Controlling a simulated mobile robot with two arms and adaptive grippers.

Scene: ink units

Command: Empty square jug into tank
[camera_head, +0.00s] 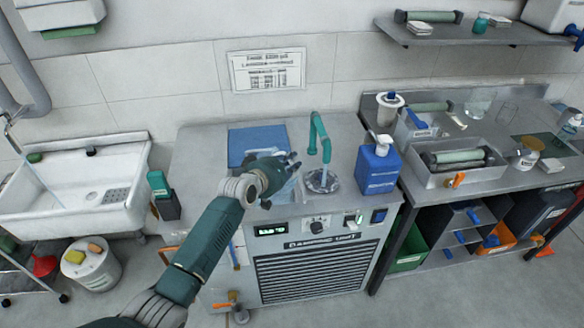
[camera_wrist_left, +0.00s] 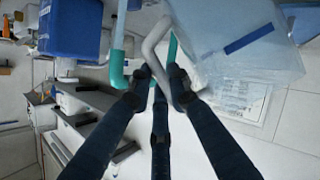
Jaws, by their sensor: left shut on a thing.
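My left gripper (camera_head: 287,163) is above the top of a grey bench unit (camera_head: 200,165), to the left of a green spout (camera_head: 318,135). In the left wrist view its fingers (camera_wrist_left: 163,82) are shut on the pale handle (camera_wrist_left: 156,42) of a clear square jug (camera_wrist_left: 240,45) with a blue stripe. In the head view my gripper mostly hides the jug. I cannot tell how full it is. A round metal drain (camera_head: 322,181) is set in the unit's top below the spout. Which part is the tank is not clear. My right gripper is not in view.
A blue container (camera_head: 377,168) with a pump top stands right of the drain. A blue mat (camera_head: 250,142) lies behind my gripper. A sink (camera_head: 120,165) and a cluttered side bench (camera_head: 480,178) flank the unit.

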